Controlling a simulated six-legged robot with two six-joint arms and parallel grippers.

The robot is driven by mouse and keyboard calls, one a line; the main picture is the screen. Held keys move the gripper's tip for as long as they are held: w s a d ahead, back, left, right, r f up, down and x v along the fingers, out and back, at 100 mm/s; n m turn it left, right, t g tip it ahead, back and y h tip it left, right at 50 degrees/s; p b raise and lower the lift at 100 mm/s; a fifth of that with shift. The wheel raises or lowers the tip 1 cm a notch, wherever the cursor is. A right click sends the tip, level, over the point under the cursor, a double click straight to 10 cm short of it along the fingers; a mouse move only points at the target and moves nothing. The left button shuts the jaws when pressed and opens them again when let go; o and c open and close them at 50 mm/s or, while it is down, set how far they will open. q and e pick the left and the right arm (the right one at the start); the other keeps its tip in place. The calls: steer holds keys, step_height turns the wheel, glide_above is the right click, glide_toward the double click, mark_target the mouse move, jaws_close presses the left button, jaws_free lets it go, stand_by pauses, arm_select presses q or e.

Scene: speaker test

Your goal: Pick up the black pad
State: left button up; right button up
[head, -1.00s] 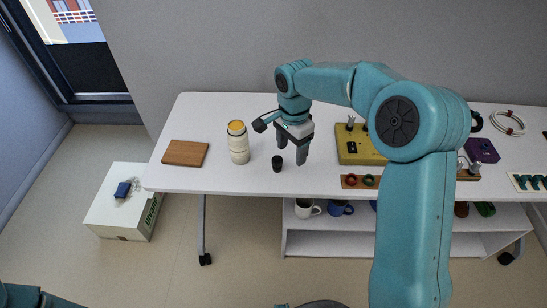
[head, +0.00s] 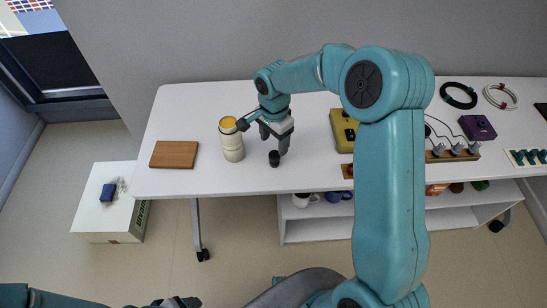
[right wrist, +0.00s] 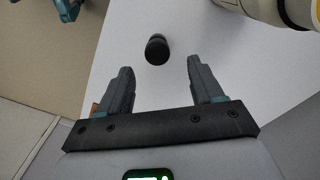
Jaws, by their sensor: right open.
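The black pad (head: 274,158), a small dark round piece, stands on the white table near its front edge. My right gripper (head: 276,141) is open and empty just above and behind it. In the right wrist view the black pad (right wrist: 157,49) shows beyond the gap between the open fingertips (right wrist: 159,66), apart from both. My left arm shows only at the bottom left of the head view; whether its jaws are open cannot be made out.
A cream cylinder with a yellow top (head: 232,142) stands close left of the pad. A brown wooden board (head: 174,155) lies farther left. A yellow box (head: 343,131), cables and a purple box (head: 478,128) are to the right. Mugs sit on the shelf below.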

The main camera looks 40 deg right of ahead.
mark_target(275, 153)
step_height(275, 153, down, 2)
steer(key=shift+a+f, duration=0.15)
steer(key=shift+f, duration=0.1)
steer(key=shift+s+f, duration=0.25)
steer(key=shift+f, duration=0.35)
step_height(275, 153, down, 4)
steer(key=shift+f+p, duration=0.25)
steer(key=shift+p, duration=0.2)
steer(key=c, duration=1.2)
